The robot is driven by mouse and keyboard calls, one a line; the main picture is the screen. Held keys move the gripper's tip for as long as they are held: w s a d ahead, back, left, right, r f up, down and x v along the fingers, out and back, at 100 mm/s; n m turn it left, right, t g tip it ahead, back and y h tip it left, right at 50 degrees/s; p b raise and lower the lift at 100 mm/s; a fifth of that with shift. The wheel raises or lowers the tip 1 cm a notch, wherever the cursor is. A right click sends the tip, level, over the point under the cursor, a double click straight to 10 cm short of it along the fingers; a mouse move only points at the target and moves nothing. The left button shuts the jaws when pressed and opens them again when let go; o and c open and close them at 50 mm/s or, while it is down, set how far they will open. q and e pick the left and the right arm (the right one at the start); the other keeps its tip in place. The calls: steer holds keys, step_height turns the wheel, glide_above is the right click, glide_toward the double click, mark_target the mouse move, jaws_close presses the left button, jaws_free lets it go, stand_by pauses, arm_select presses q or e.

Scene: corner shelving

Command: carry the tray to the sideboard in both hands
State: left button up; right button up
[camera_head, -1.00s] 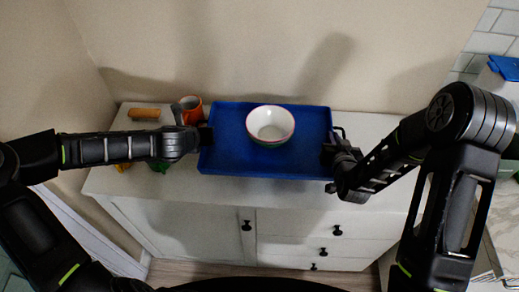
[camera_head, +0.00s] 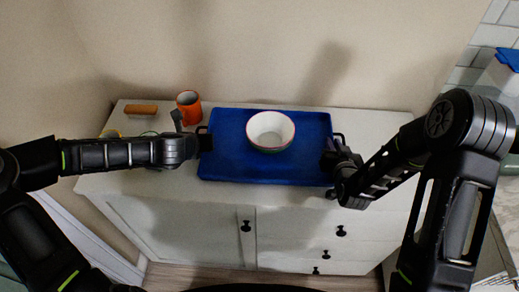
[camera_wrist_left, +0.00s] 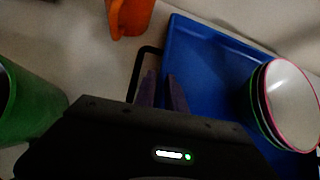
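The blue tray (camera_head: 225,172) lies level over the white sideboard top and looks set down on it. A bowl (camera_head: 270,130), white inside with a pink rim, stands on the tray; the left wrist view shows several nested rims (camera_wrist_left: 285,100). My left gripper (camera_head: 205,142) is at the tray's left end. In the left wrist view its two purple fingers (camera_wrist_left: 162,92) are apart, beside the black handle loop (camera_wrist_left: 137,70), with nothing clamped between them. My right gripper (camera_head: 328,153) is at the tray's right handle; its fingertips look apart, partly hidden by the wrist.
The sideboard (camera_head: 385,125) has clear top to the tray's right. An orange mug (camera_head: 189,107) stands close behind my left gripper, with a brown block-like item (camera_head: 140,109) further left. A green cup (camera_wrist_left: 25,105) is near my left gripper. A wall runs behind.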

arm_select(q)
steer(key=shift+o, duration=1.2)
arm_select(e)
steer(key=shift+o, duration=1.2)
arm_select(q)
steer(key=shift+r, duration=0.1)
steer(key=v, duration=1.2)
steer(key=shift+s, duration=0.1)
arm_select(e)
steer(key=v, duration=0.7)
steer(key=shift+s+r, duration=0.15)
steer(key=shift+s, duration=0.1)
